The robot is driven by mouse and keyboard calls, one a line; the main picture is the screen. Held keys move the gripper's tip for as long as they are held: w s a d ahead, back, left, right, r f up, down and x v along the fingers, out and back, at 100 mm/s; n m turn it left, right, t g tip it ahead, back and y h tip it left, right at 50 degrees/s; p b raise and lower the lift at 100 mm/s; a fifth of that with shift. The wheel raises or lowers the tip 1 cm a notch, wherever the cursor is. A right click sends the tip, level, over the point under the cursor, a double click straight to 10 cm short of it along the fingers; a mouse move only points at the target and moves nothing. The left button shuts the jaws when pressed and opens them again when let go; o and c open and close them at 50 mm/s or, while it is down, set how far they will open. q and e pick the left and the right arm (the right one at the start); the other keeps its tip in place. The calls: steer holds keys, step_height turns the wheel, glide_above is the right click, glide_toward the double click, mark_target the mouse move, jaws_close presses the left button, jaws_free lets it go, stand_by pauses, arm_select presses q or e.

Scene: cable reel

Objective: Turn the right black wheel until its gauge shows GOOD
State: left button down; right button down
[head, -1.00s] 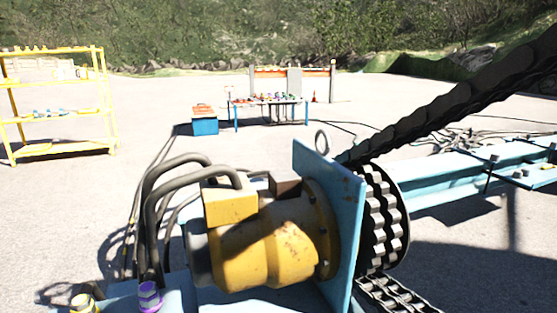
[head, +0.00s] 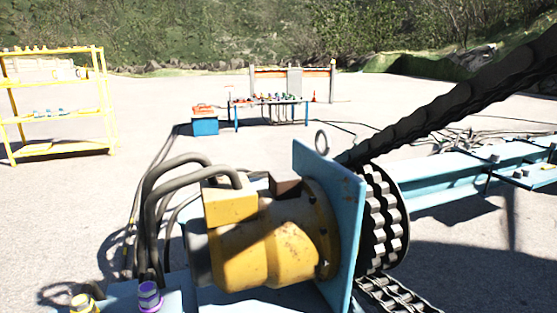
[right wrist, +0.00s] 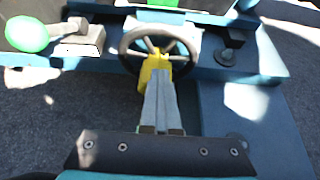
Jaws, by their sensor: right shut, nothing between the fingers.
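A wheel (right wrist: 124,50) with a dark rim and spokes shows at the upper middle of the right wrist view, mounted on blue-grey metal. My right gripper (right wrist: 157,80) is shut and empty, its grey fingers pointing at the wheel's lower middle. A yellow piece (right wrist: 154,66) lies at the fingertips and overlaps the spokes; I cannot tell whether it belongs to the fingers or the wheel. Whether the fingers touch the wheel is unclear. No gauge is readable in either view. The head view shows no black hand wheel and neither gripper; the left gripper is not in view.
In the right wrist view, a green knob (right wrist: 27,35) sits left of the wheel. In the head view, a yellow motor (head: 265,250) and a chain sprocket (head: 383,220) fill the front. A yellow shelf (head: 60,150) and blue table (head: 270,100) stand behind on open ground.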

steer(key=shift+w+d+f, duration=0.1)
steer(key=shift+d+f, duration=0.15)
steer(key=shift+d, duration=0.25)
stand_by(0.3)
steer(key=s, duration=0.1)
steer(key=s+d, duration=0.1)
steer(key=s, duration=0.1)
steer(key=s+d+r, duration=0.1)
steer(key=s, duration=0.1)
steer(key=shift+s+d, duration=0.1)
steer(key=shift+s, duration=0.15)
steer(key=shift+f, duration=0.15)
stand_by(0.4)
